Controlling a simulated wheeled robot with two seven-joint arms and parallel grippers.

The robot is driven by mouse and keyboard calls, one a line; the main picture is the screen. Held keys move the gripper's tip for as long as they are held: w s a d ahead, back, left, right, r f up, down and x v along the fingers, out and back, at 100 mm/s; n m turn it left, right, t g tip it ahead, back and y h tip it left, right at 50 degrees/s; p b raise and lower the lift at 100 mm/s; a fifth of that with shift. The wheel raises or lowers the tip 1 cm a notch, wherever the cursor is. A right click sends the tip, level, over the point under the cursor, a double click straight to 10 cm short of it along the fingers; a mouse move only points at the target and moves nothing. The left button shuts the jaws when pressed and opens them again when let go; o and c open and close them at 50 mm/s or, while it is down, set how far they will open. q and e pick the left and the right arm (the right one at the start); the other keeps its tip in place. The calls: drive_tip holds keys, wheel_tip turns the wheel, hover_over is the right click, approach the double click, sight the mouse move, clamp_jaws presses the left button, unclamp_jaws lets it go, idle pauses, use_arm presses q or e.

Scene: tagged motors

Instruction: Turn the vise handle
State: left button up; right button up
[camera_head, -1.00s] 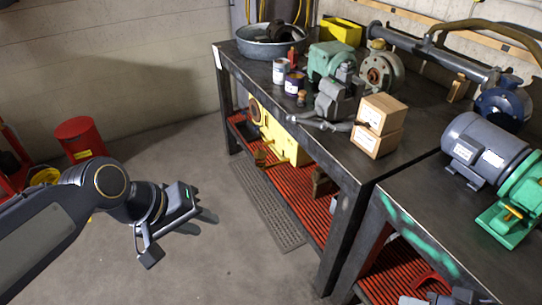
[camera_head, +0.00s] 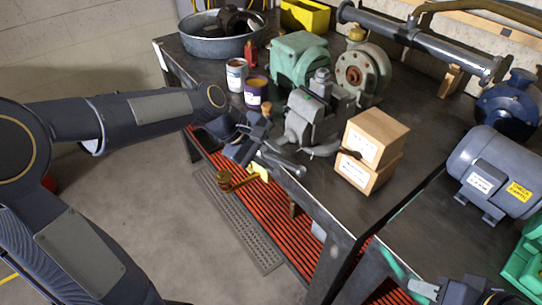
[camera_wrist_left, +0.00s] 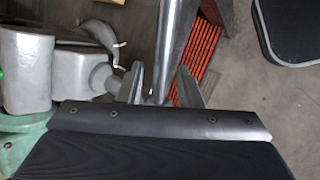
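The grey vise (camera_head: 310,120) stands at the near edge of the dark workbench. Its bar handle (camera_head: 288,166) juts out in front of the bench edge, partly hidden by my left gripper (camera_head: 262,155). In the left wrist view the handle (camera_wrist_left: 172,50) runs up the picture between the two fingers of my left gripper (camera_wrist_left: 160,88). The fingers stand apart, with gaps beside the bar. The vise body (camera_wrist_left: 26,70) is at the left there. My right gripper (camera_head: 440,292) is partly in view at the bottom right; its fingers are not clear.
Two stacked cardboard boxes (camera_head: 374,140) stand right of the vise. A purple-labelled can (camera_head: 256,93), a white can (camera_head: 237,74) and a green pump (camera_head: 299,60) are close by. A grey motor (camera_head: 494,168) sits on the right bench. Floor in front is clear.

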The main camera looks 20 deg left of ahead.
use_arm(q)
drive_tip(key=shift+w+d+f, duration=0.1)
drive_tip(key=shift+w+f, duration=0.05)
drive_tip(key=shift+f, duration=0.1)
drive_tip(key=shift+c, duration=0.3)
clamp_jaws()
drive_tip(key=shift+r, duration=0.15)
